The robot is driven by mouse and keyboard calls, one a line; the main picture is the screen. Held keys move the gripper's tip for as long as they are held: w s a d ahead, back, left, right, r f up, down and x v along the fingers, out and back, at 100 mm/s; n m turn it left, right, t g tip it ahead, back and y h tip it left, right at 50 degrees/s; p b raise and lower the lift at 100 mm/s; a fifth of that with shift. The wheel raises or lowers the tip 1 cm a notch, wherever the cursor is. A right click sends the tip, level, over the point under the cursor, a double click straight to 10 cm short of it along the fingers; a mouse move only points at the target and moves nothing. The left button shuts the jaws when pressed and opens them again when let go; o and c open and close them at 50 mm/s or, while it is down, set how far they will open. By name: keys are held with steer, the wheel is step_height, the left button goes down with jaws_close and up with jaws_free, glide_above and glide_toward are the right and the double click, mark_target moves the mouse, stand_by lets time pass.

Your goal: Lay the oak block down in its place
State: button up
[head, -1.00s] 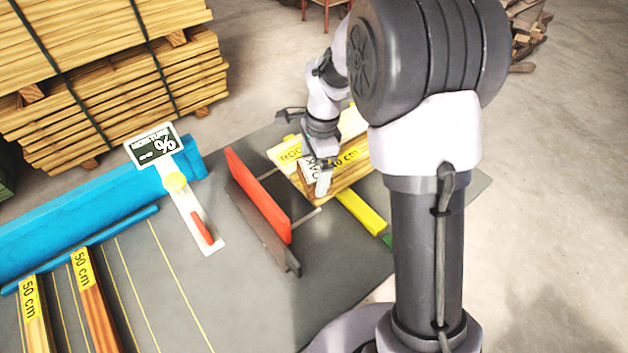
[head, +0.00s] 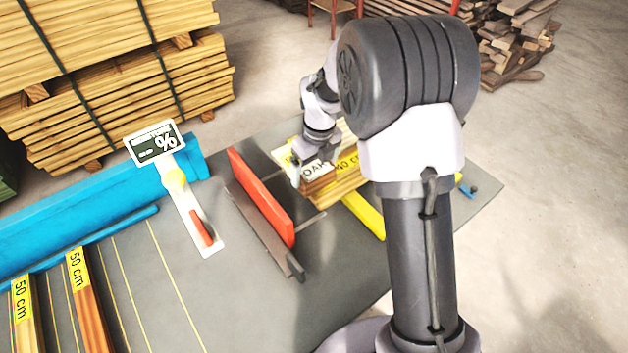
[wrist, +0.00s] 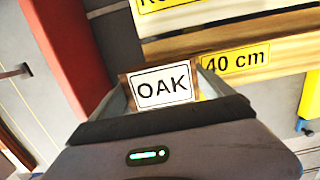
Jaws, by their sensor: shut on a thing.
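The oak block (wrist: 163,87) is a small brown wooden block with a white "OAK" label. It also shows in the head view (head: 318,172), in front of boards with yellow labels. My gripper (wrist: 170,95) is shut on the oak block, with one finger on each side of it. In the wrist view the label faces up and reads upright. The block's underside is hidden, so I cannot tell whether it touches anything below. A board labelled "40 cm" (wrist: 284,52) lies just beyond the block.
A red fence (head: 262,198) stands on the grey table (head: 250,290) left of my gripper. A yellow bar (head: 365,216) lies near the boards. Boards labelled "50 cm" (head: 88,305) lie at the lower left.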

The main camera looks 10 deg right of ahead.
step_height(320, 180, down, 2)
steer(key=shift+f, duration=0.2)
steer(key=shift+f+b, duration=0.15)
steer(key=shift+b, duration=0.15)
steer(key=o, duration=1.4)
steer(key=shift+c, duration=0.2)
